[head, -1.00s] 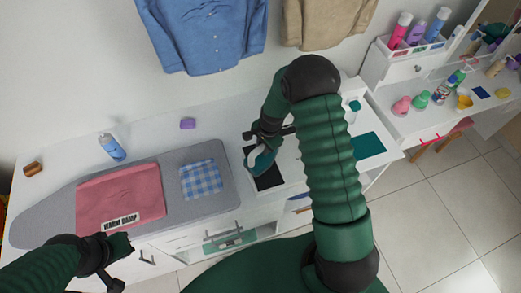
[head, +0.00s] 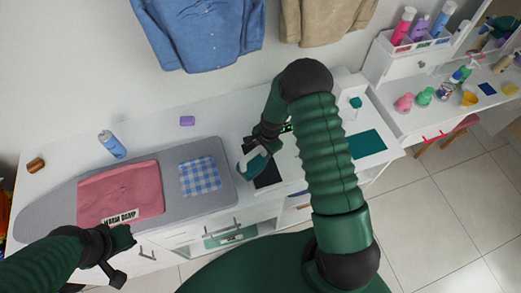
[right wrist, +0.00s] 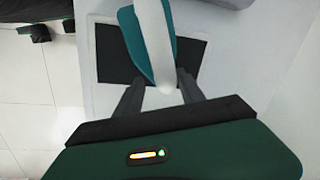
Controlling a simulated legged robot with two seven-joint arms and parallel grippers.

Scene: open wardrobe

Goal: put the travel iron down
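The travel iron (head: 252,163), teal with a white handle, is at my right gripper (head: 260,148). In the right wrist view its white handle (right wrist: 154,40) lies between the two dark fingers (right wrist: 160,85), which appear closed on it. The teal body shows behind the handle over a black rectangular mat (right wrist: 104,55). In the head view the iron overlaps the left edge of that mat (head: 268,176) and looks raised above it. My left gripper (head: 122,256) is at the lower left, in front of the ironing board; its fingers are too small to judge.
A grey ironing board (head: 60,205) holds a pink folded cloth (head: 118,192) and a blue checked cloth (head: 200,177). A blue spray bottle (head: 112,145) and a purple block (head: 187,121) stand behind it. A teal mat (head: 367,144) lies on the right.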

